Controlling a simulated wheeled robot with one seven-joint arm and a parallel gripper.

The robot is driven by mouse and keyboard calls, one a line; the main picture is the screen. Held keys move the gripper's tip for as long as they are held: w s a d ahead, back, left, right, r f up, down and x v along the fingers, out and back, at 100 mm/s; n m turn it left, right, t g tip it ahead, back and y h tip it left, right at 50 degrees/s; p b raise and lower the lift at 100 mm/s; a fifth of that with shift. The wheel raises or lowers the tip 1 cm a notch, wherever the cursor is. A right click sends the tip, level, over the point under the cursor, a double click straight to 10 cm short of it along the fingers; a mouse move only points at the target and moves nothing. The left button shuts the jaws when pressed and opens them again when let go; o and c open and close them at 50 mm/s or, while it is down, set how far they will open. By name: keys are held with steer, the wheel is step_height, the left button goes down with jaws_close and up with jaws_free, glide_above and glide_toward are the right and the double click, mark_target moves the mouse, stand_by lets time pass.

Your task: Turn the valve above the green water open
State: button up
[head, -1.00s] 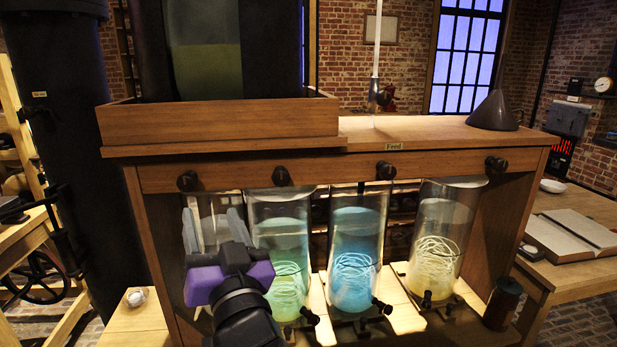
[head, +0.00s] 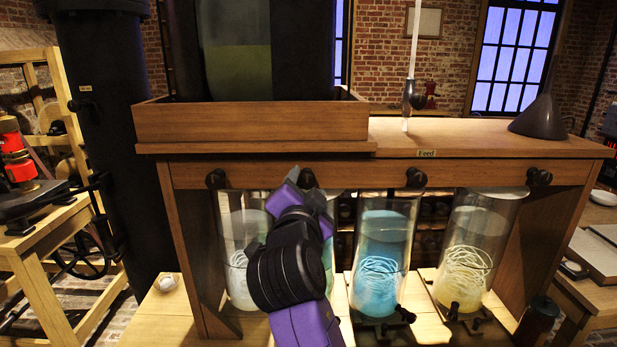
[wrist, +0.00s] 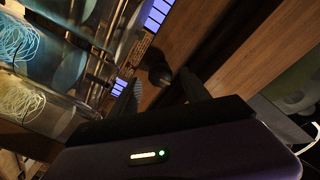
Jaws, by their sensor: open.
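The dark round valve above the green water (head: 307,178) is on the beam, second from left in the head view. The green-water jar (head: 328,258) below it is mostly hidden behind my arm. My gripper (head: 304,190) is raised at this valve with its fingers pointing up towards the beam. In the wrist view my gripper (wrist: 160,90) is open. A dark knob (wrist: 160,75) shows between and just beyond its fingertips, and I see no clear contact. How far the valve is turned cannot be told.
Other valves sit on the same beam, left (head: 216,179) and right (head: 416,177). The clear jar (head: 237,225), blue jar (head: 382,235) and pale yellow jar (head: 478,235) stand below it. A wooden tray (head: 250,122) rests on top, left of a funnel (head: 540,115).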

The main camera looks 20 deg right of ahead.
mark_target(307, 183)
steer(key=shift+x, duration=1.5)
steer(key=shift+c, duration=0.4)
jaws_close()
